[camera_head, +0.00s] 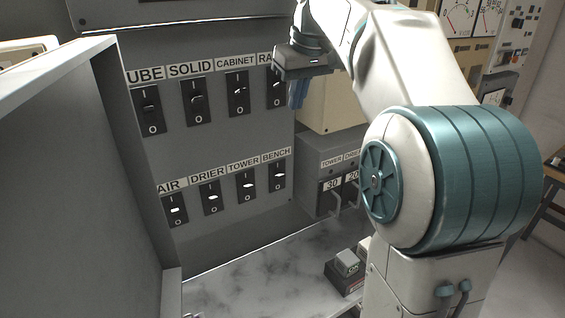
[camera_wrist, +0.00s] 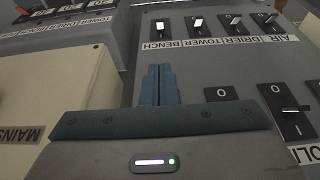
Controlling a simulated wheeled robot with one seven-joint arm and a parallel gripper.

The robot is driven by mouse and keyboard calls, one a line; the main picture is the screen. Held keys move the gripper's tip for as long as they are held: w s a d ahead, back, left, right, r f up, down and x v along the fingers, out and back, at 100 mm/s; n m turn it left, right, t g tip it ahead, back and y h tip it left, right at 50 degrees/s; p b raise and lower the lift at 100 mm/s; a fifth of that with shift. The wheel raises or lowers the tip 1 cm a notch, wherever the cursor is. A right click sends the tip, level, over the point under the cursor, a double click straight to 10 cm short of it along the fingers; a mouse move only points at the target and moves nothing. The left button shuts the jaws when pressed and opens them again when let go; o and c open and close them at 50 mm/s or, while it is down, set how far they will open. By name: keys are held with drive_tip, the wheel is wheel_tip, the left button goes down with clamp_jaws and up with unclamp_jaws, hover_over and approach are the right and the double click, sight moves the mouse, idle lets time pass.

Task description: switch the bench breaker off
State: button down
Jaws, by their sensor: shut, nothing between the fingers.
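The bench breaker (camera_head: 277,175) is a black switch with a pale lever. It sits at the right end of the lower row on the grey panel, under its BENCH label (camera_head: 276,155). In the wrist view the panel is upside down, and the bench breaker (camera_wrist: 160,26) shows beyond my fingertips. I cannot tell clearly which way its lever is tilted. My gripper (camera_head: 297,95) has blue fingers, shut and empty, above and slightly right of the bench breaker in the head view. The fingers (camera_wrist: 160,70) are apart from the breaker.
The tower breaker (camera_head: 246,184) is close on the left, with the drier (camera_head: 211,197) and air (camera_head: 175,209) breakers beyond. An upper breaker row, including CABINET (camera_head: 238,94), is above. A cream box (camera_head: 325,104) and a grey box (camera_head: 318,150) stand right. A grey partition (camera_head: 80,180) is left.

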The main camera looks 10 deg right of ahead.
sight(281, 174)
drive_tip(key=p+x, duration=0.1)
drive_tip(key=x, duration=1.9)
drive_tip(key=shift+d+f+b, duration=0.1)
drive_tip(key=shift+f+b, duration=0.05)
drive_tip(key=shift+b, duration=0.5)
